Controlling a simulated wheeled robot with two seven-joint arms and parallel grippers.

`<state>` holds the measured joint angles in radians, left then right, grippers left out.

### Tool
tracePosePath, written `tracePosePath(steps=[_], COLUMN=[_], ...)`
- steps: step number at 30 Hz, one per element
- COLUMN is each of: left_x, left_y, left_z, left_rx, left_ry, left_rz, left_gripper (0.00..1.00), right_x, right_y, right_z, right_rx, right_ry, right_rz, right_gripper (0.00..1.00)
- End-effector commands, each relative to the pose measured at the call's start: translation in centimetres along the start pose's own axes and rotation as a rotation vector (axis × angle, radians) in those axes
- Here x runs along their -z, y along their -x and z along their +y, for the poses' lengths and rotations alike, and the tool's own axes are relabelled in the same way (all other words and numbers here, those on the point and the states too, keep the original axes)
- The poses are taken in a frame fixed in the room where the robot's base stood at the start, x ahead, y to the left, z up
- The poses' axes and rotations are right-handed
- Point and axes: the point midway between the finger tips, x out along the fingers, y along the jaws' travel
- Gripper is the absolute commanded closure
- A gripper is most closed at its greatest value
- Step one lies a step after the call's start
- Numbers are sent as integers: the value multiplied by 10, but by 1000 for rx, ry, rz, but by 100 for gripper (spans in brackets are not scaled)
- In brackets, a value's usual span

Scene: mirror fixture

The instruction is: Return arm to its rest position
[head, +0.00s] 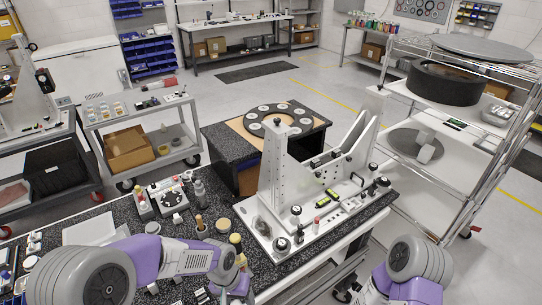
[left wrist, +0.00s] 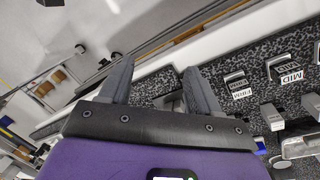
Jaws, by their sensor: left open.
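My left arm reaches in from the lower left of the head view, over the speckled dark worktop (head: 225,190). Its gripper is not clearly visible there, as the arm's own links and the frame's lower edge cover it. In the left wrist view my left gripper (left wrist: 160,88) is open, with its two dark fingers spread and nothing held between them. The fingers are over the worktop's edge region. Part of my right arm shows at the lower right of the head view, but its gripper is out of frame.
A white mirror fixture (head: 276,170) stands on the worktop, right of my left arm. Small bottles and jars (head: 202,226) stand nearer the arm. Labelled blocks, one reading MID (left wrist: 290,76), lie right of the fingers. A wire rack (head: 478,185) stands at the right.

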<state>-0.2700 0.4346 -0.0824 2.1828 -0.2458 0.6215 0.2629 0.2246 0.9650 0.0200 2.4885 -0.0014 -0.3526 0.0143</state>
Motion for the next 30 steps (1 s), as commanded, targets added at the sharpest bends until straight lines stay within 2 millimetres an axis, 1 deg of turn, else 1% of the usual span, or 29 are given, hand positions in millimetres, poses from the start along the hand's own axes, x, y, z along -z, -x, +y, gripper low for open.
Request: tracePosePath(steps=[1, 2, 3, 5, 6, 9, 12, 15, 17, 18, 24, 27, 30], left_x=[-6, -8, -12, -21, -28, -48, -69, -91, -105, -99, -96, -95, -95], left_y=[-21, -32, -50, -78, -96, -136, -166, -189, -200, -213, -258, -276, -288], left_z=[-3, -4, -6, -10, -12, -16, -20, -23, -25, -27, -36, -39, -41], left_rx=[-24, -40, -63, -100, -123, -169, -195, -206, -206, -204, -202, -202, -202], left_ry=[21, 31, 50, 88, 116, 192, 266, 339, 381, 373, 368, 368, 368], left_rz=[-14, -14, -14, -11, -8, 10, 31, 50, 60, 74, 77, 78, 78], left_gripper=[38, 38, 38, 38, 38, 38, 38, 38, 38, 38, 38, 38, 38], right_x=[-1, -1, -1, -1, -1, -1, -1, -1, -1, 0, 1, 2, 3], right_y=[0, 0, 0, 0, 0, 0, 0, 0, 0, -14, -58, -75, -87], right_z=[0, 0, 0, 0, 0, 0, 0, 0, 0, 5, 22, 28, 33], right_rx=[0, 0, 0, 0, 0, 0, 0, 0, 0, 0, 0, 0, 0], right_ry=[0, 0, 0, 0, 0, 0, 0, 0, 0, 0, -1, -1, -1], right_rz=[-2, -2, -3, -3, -3, -2, -2, -2, -2, -1, -3, -2, -2], right_gripper=[100, 100, 100, 100, 100, 100, 100, 100, 100, 100, 100, 100, 100])
